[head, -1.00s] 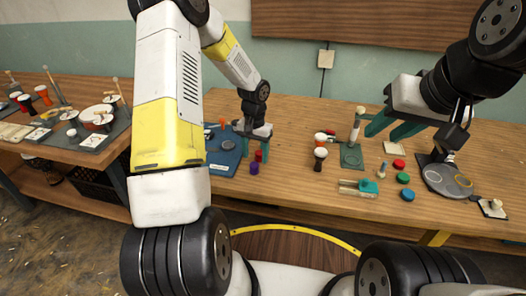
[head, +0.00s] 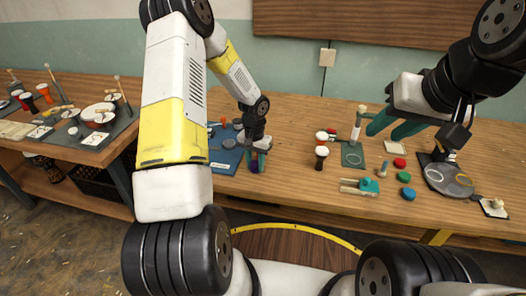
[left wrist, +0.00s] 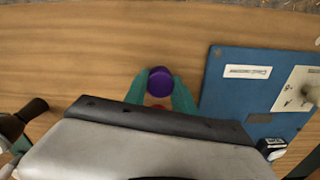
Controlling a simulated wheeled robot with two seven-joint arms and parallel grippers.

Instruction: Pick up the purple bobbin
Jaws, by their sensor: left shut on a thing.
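The purple bobbin (left wrist: 160,82) is between the green fingertips of my left gripper (left wrist: 162,92) in the left wrist view, with both fingers against it. In the head view the bobbin (head: 254,167) is mostly hidden by the left gripper (head: 257,158), low at the table near the blue board. A red bobbin (left wrist: 158,107) shows just beside the purple one, partly covered by my gripper body. My right gripper (head: 391,125) hangs over the right part of the table with its green fingers apart and nothing between them.
The blue board (head: 226,155) lies just left of the left gripper. A small goblet drum (head: 321,155), a green stand (head: 352,155) and several coloured discs are to the right. Bare table separates the bobbin from the drum.

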